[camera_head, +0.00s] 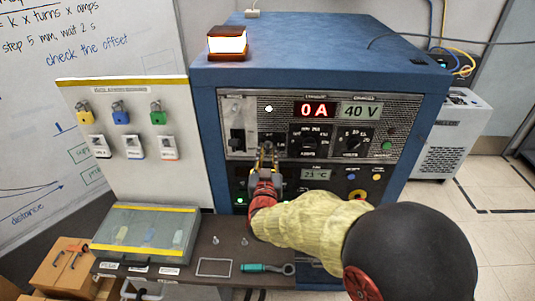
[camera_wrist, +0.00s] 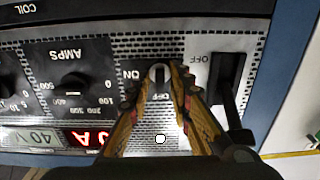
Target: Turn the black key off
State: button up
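The black key (camera_wrist: 160,76) sits in a pale round lock on the panel of the blue power cabinet (camera_head: 320,52). In the wrist view, which is upside down, its dark bar stands upright in the picture. The OFF label (camera_wrist: 160,97) lies below it in line with the bar, and the ON label (camera_wrist: 131,74) is to its left. My gripper (camera_wrist: 161,72) has one fingertip on each side of the key, with a narrow gap showing between them. In the head view my gripper (camera_head: 267,150) reaches the panel and hides the key.
A black breaker lever (camera_wrist: 227,75) marked OFF is close beside my gripper. The current display (camera_head: 314,109) reads 0 A and the voltage display (camera_head: 361,111) reads 40 V. A white lamp (camera_head: 268,109) is lit. A wrench (camera_head: 267,268) lies on the bench below.

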jog(key=shift+o, duration=0.4)
jog(key=s, duration=1.2)
jog(key=shift+a, duration=0.2)
